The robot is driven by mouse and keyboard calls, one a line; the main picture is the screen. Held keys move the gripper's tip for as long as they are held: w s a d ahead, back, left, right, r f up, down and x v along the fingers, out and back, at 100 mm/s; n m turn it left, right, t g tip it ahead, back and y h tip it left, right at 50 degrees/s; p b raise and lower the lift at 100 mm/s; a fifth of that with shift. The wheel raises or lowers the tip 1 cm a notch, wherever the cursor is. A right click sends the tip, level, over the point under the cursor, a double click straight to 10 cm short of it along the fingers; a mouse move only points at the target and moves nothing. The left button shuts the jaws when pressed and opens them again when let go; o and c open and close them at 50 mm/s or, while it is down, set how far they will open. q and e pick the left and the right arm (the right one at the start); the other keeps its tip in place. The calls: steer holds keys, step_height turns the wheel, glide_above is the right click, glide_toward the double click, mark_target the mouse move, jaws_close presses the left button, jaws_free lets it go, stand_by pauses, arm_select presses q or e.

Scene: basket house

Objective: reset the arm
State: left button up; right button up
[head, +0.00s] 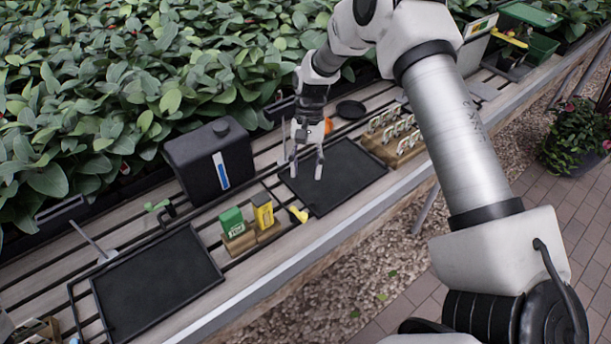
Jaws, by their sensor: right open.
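My right arm reaches in from the right side of the head view. Its gripper (306,165) points down over the black tray (352,172) in the middle of the bench. The fingers are apart, and I see nothing between them. I cannot tell exactly how high the fingertips are above the tray. My left gripper is not in the head view.
A black canister (210,158) stands left of the gripper. Green (232,222) and yellow (263,211) packets stand in front. Another black tray (158,284) lies at lower left. A wooden rack (397,141) stands right. Leafy plants (110,85) line the back.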

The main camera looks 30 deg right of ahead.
stand_by(0.3)
steer(key=s+a+f+n+h, duration=0.1)
steer(key=s+a+f+n, duration=0.1)
steer(key=s+f, duration=0.3)
steer(key=s+a+f+n+t+h, duration=0.1)
steer(key=s+f, duration=0.5)
steer(key=s, duration=0.8)
steer(key=s+a+f+n+t, duration=0.1)
steer(key=s+a+f+n, duration=0.3)
steer(key=s, duration=0.6)
steer(key=shift+s+a+f+h, duration=0.25)
steer(key=shift+f+h, duration=0.15)
steer(key=shift+f, duration=0.75)
